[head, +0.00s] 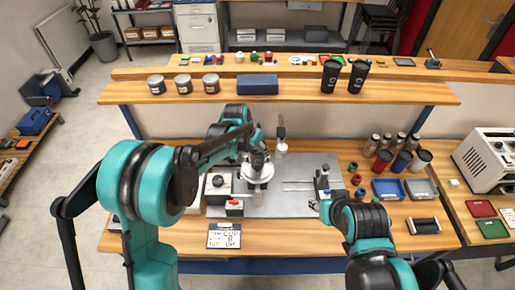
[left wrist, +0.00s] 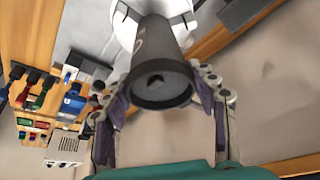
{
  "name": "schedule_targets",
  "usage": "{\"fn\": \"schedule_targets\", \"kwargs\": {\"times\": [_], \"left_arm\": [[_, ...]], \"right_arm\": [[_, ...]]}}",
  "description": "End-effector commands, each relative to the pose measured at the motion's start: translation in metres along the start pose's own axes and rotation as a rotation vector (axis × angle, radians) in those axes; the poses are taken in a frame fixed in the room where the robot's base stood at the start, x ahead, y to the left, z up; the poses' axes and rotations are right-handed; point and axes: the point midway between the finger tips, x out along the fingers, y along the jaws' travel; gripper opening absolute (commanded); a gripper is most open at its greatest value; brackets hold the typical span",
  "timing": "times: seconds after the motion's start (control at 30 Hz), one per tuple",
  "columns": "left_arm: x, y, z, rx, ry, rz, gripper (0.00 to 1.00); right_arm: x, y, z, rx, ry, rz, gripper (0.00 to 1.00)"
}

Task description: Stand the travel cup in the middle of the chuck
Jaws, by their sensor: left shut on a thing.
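The dark grey travel cup (left wrist: 163,60) is between the fingers of my left gripper (left wrist: 165,110) in the left wrist view, one end facing the camera. The gripper is shut on it. Its far end overlaps a pale round disc, which looks like the chuck (left wrist: 118,18); I cannot tell whether they touch. In the head view my left gripper (head: 257,150) is over the pale round chuck (head: 258,172), and the arm largely hides the cup. My right gripper (head: 324,194) is low beside the right of the grey plate; its fingers are too unclear to read.
Two dark cups (head: 343,76) and several tins stand on the shelf. Several tumblers (head: 402,162) and a blue tray (head: 387,189) are at the right. A printed card (head: 224,235) lies in front.

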Motion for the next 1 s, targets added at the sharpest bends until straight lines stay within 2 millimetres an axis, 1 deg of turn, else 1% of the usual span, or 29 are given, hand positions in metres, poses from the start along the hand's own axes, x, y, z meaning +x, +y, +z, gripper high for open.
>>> {"fn": "schedule_targets", "kwargs": {"times": [0.2,0.23,0.27,0.3,0.57,0.67,0.77,0.87,1.0], "left_arm": [[0.004,0.000,0.002,0.000,0.000,0.000,0.46],[0.004,0.000,0.001,0.000,0.000,0.000,0.66],[0.003,0.000,0.001,0.000,0.000,0.000,0.74],[0.003,0.000,0.001,0.000,0.000,0.000,0.78],[0.003,0.000,0.001,0.000,0.000,0.000,0.78],[-0.001,0.000,0.000,0.000,0.000,0.000,0.78],[-0.012,0.000,0.000,-0.001,0.000,0.000,0.78],[-0.032,0.000,0.000,-0.002,0.000,-0.001,0.78],[-0.065,0.000,0.000,-0.001,0.000,-0.001,0.78]], "right_arm": [[0.004,0.000,0.003,0.000,0.000,0.000,0.40],[0.003,0.000,0.002,0.000,0.000,0.000,0.40],[0.003,0.000,0.002,0.000,0.000,0.000,0.40],[0.003,0.000,0.002,0.000,0.000,0.000,0.40],[0.002,0.000,0.002,0.000,0.000,0.000,0.40],[-0.001,0.000,0.000,0.000,0.000,0.000,0.40],[-0.002,0.000,-0.001,0.000,0.000,0.000,0.40],[-0.004,0.000,-0.003,0.000,0.000,0.000,0.40],[-0.007,0.000,-0.005,0.000,0.000,0.000,0.40]]}}
